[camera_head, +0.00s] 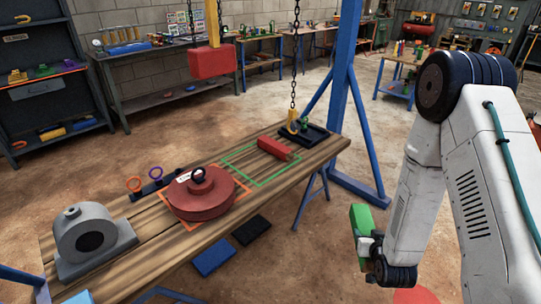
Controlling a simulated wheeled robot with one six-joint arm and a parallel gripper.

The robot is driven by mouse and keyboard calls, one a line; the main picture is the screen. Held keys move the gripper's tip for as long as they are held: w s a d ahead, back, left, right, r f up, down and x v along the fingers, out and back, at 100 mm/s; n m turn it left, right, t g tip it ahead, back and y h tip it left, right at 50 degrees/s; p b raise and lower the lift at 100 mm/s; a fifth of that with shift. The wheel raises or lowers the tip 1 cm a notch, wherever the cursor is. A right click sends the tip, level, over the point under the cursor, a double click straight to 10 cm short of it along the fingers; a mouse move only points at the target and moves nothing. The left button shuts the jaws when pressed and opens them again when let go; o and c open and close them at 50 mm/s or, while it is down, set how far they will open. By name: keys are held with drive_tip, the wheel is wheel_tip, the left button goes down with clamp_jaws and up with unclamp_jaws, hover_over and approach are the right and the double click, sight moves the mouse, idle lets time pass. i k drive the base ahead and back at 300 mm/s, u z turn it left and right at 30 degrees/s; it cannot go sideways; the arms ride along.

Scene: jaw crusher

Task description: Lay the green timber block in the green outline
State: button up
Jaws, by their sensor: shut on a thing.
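The green timber block (359,219) stands roughly upright at my gripper (367,243), at the lower right, off the right side of the bench in the picture. My gripper is shut on its lower part; the fingers are small and partly hidden. The green outline (264,184) is a rectangle marked on the wooden bench top, to the left of and apart from my gripper. A red block (275,148) lies across the outline's far right part.
A round red weight (203,198) sits in an orange outline on the bench (135,270). A grey housing (88,240) stands at the near left. A chain hook (293,122) hangs over a black tray (314,136). A blue post (344,100) rises behind.

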sight(252, 165)
drive_tip(key=i, duration=1.45)
drive_tip(key=u, duration=0.05)
